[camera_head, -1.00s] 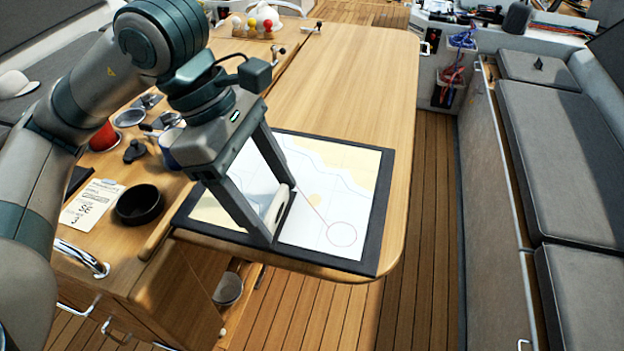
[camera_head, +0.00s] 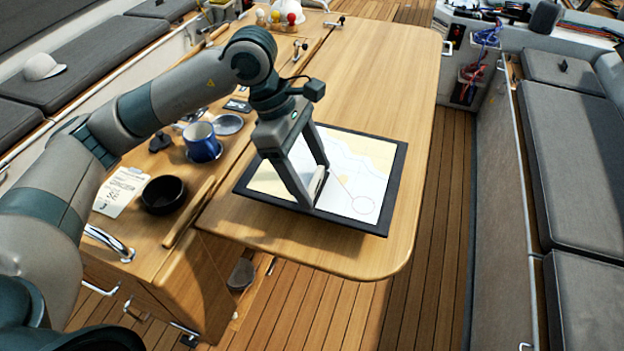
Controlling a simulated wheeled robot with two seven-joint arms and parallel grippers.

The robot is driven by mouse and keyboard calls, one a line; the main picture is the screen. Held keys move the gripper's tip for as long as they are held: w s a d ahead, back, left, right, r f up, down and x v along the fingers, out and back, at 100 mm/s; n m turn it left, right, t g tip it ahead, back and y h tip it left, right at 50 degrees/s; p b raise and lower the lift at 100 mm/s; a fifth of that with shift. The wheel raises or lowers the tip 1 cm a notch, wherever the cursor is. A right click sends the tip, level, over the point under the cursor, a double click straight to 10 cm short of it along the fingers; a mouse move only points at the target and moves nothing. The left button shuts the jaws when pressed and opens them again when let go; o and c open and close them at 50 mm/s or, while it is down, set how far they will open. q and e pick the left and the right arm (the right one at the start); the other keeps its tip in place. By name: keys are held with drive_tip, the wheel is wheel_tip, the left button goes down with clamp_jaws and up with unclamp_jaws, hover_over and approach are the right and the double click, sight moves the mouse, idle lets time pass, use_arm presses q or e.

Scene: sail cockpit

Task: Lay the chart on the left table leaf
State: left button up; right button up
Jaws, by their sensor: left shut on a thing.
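The chart (camera_head: 352,170) is a flat sheet with a dark border, pale blue and cream areas, thin lines and a red circle. It is over the wooden table leaf (camera_head: 390,70), inside the leaf's front edge. I cannot tell whether its whole underside touches the wood. My left gripper (camera_head: 312,195) reaches down over the chart's left-middle part, its two long fingers shut on a small pale upright piece of it. The fingers hide part of the sheet. My right gripper is not in view.
Left of the leaf, the table's middle part holds a blue mug (camera_head: 202,142), a black bowl (camera_head: 163,194) and a paper note (camera_head: 121,190). Round-topped colored items (camera_head: 280,17) stand at the far end. A grey bench (camera_head: 575,150) runs along the right. The leaf's far part is clear.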

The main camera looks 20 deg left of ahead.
use_arm(q)
drive_tip(key=shift+w+f, duration=0.2)
drive_tip(key=shift+w, duration=0.1)
drive_tip(key=shift+f+p, duration=0.95)
drive_tip(key=shift+f, duration=1)
drive_tip(key=shift+f+b, duration=0.3)
drive_tip(key=shift+f+b, duration=0.15)
drive_tip(key=shift+b, duration=0.2)
